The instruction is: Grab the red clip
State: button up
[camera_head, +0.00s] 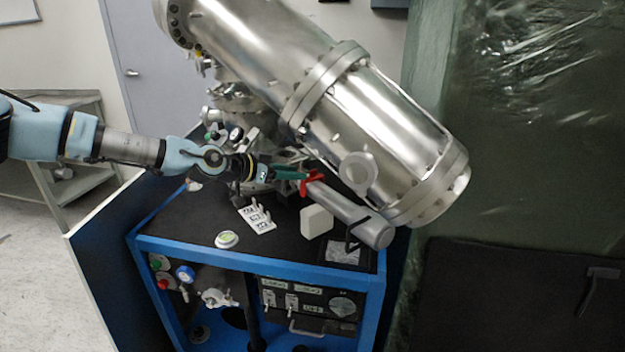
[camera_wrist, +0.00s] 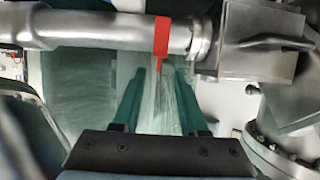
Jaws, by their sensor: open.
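The red clip (camera_head: 312,184) sits around a grey metal tube near the middle of the head view. In the wrist view the red clip (camera_wrist: 161,37) wraps the tube as a band, with a narrow tab hanging below it. My gripper (camera_head: 300,173) reaches in from the left, its green fingers right beside the clip. In the wrist view my gripper (camera_wrist: 160,78) is open and empty, with the clip's tab ahead of and between the fingertips. I cannot tell whether a fingertip touches the clip.
A large steel cylinder (camera_head: 385,125) slants above the clip. The grey tube (camera_head: 350,212) runs down to the right over a black-topped blue cart (camera_head: 255,254). A white block (camera_head: 316,222) and a white labelled plate (camera_head: 257,217) are on the cart top.

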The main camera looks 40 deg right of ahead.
aim_at(308, 178)
jog(key=p+x, duration=0.2)
jog(key=x, duration=0.1)
jog(key=p+x, duration=0.1)
jog(key=shift+s+d+r, duration=0.2)
jog(key=shift+d, duration=0.3)
jog(key=shift+d+f, duration=0.2)
jog(key=shift+c, duration=0.3)
grip_shut()
